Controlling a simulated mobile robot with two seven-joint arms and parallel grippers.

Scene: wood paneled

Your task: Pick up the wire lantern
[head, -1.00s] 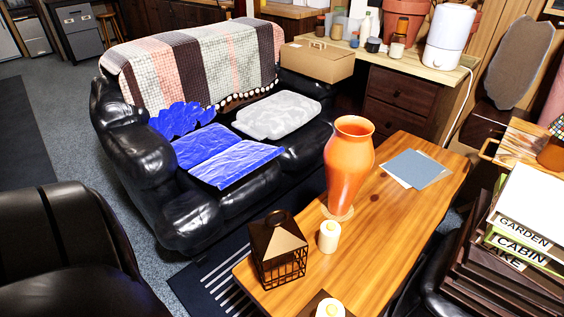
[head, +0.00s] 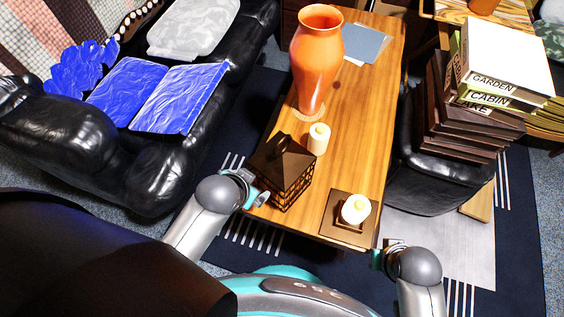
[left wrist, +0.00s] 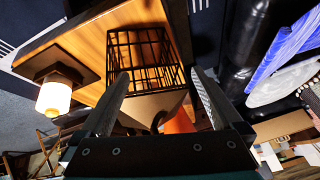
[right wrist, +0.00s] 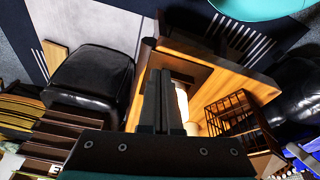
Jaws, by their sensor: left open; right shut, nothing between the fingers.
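The wire lantern (head: 284,172) stands upright on the wooden coffee table (head: 352,135), near its left front corner. It has a dark peaked roof with a loop on top and a wire cage below. My left gripper (head: 258,192) is open close to the lantern's left side. In the left wrist view the lantern's cage (left wrist: 143,60) shows beyond and between the open fingers (left wrist: 160,95); whether they touch it I cannot tell. My right gripper (right wrist: 158,95) is shut and empty by the table's front right corner. The lantern also shows in the right wrist view (right wrist: 232,115).
A cream candle (head: 318,139) stands just right of the lantern, and another candle (head: 355,209) sits on a dark square base at the front. An orange vase (head: 315,60) stands behind. A black sofa (head: 150,165) is left; a chair (head: 440,180) with stacked boards is right.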

